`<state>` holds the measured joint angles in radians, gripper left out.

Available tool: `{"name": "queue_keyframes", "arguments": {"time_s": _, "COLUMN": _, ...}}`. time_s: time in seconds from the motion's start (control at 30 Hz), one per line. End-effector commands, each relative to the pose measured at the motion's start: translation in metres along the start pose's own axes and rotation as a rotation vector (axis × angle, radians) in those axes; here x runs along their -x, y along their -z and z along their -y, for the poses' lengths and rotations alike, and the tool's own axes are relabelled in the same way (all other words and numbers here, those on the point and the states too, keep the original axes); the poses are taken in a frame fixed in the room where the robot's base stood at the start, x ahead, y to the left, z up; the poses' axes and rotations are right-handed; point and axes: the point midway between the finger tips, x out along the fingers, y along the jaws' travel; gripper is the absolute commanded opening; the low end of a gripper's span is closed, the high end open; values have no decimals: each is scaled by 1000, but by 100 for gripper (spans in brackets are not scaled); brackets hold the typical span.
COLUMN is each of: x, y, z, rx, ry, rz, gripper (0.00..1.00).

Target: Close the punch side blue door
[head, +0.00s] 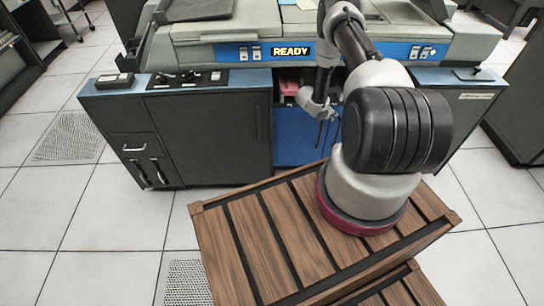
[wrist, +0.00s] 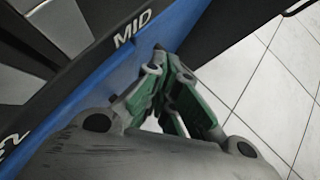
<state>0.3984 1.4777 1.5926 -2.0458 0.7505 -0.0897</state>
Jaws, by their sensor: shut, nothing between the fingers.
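A blue panel (head: 296,140), which looks like the blue door, shows low in the gap between the dark cabinets in the head view. My arm hides part of it, and I cannot tell how far open it stands. My gripper (head: 325,143) hangs in front of the blue panel. In the wrist view its green-padded fingers (wrist: 163,58) are together and empty, with the tips close to the blue edge. I cannot tell whether they touch it.
The machine has a lit READY sign (head: 291,51) above the gap. A dark cabinet (head: 215,135) stands left of the gap and another (head: 470,120) right of it. A pinkish object (head: 290,84) shows inside the gap. Tiled floor (head: 110,215) is clear at left.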

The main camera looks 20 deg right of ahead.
Motion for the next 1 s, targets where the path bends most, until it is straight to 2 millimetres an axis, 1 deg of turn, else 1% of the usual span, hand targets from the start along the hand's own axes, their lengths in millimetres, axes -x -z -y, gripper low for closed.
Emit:
{"name": "queue_keyframes", "arguments": {"time_s": 0.2, "x": -4, "y": -4, "z": -8, "rx": -1, "ry": 0, "rz": 0, "gripper": 0}}
{"name": "queue_keyframes", "arguments": {"time_s": 0.8, "x": -4, "y": -4, "z": -9, "rx": 0, "ry": 1, "rz": 0, "gripper": 0}}
{"name": "queue_keyframes", "arguments": {"time_s": 1.0, "x": 1, "y": 1, "z": -13, "rx": 0, "ry": 0, "rz": 0, "gripper": 0}}
